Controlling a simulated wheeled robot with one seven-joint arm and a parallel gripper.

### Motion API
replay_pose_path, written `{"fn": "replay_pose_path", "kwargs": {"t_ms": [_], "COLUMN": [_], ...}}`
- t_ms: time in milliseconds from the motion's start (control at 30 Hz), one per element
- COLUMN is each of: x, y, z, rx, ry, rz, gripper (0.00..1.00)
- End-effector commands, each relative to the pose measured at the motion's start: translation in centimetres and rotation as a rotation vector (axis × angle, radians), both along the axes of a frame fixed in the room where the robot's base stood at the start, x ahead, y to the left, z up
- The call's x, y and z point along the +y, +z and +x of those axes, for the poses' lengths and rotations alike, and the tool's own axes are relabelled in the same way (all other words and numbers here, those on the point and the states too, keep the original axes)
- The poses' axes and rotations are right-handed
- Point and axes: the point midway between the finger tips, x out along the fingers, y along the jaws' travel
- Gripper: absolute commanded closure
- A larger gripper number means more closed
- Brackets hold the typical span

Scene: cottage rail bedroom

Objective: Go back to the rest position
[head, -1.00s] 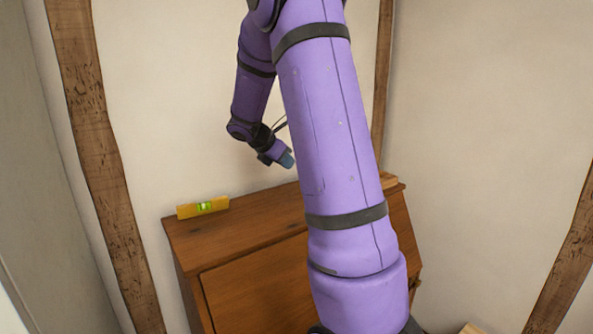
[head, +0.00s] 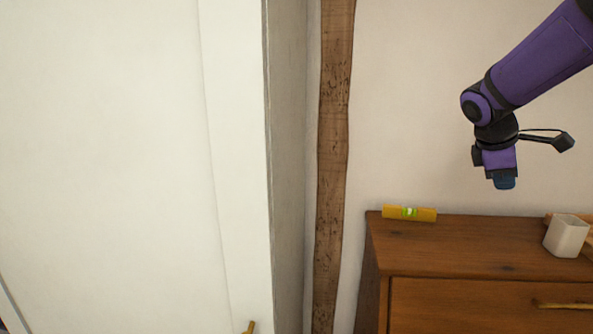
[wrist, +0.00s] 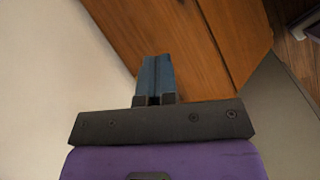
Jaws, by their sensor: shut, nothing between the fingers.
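My gripper (head: 505,183) hangs above the wooden dresser at the right of the head view, pointing down. Its blue fingers are together with nothing between them. They also show shut in the wrist view (wrist: 155,75), with the dresser's wooden surface beyond. The gripper is apart from the dresser top and from everything on it.
The wooden dresser (head: 460,262) carries a yellow spirit level (head: 409,213) at its back left. A white cup (head: 567,236) stands on its right part. A timber post (head: 333,170) and a white panel (head: 110,150) fill the left. Space around the gripper is clear.

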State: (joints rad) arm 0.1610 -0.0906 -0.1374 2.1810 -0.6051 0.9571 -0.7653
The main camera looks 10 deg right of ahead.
Motion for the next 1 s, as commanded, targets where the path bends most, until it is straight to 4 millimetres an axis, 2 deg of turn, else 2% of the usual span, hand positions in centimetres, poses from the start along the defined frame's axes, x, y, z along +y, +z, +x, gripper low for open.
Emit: {"fn": "replay_pose_path", "kwargs": {"t_ms": [33, 200, 400, 600, 800, 1000], "x": [1.6, 6.6, 12.1, 16.7, 19.4, 20.2], "y": [0.7, 2.0, 2.8, 2.8, 2.4, 2.3], "z": [-1.0, -4.3, -8.6, -13.0, -15.8, -16.6], "rx": [-0.057, -0.233, -0.404, -0.529, -0.591, -0.604], "ry": [-0.033, -0.174, -0.342, -0.509, -0.623, -0.661], "rz": [0.031, 0.157, 0.325, 0.502, 0.627, 0.664], "gripper": [1.00, 1.00, 1.00, 1.00, 1.00, 1.00]}}
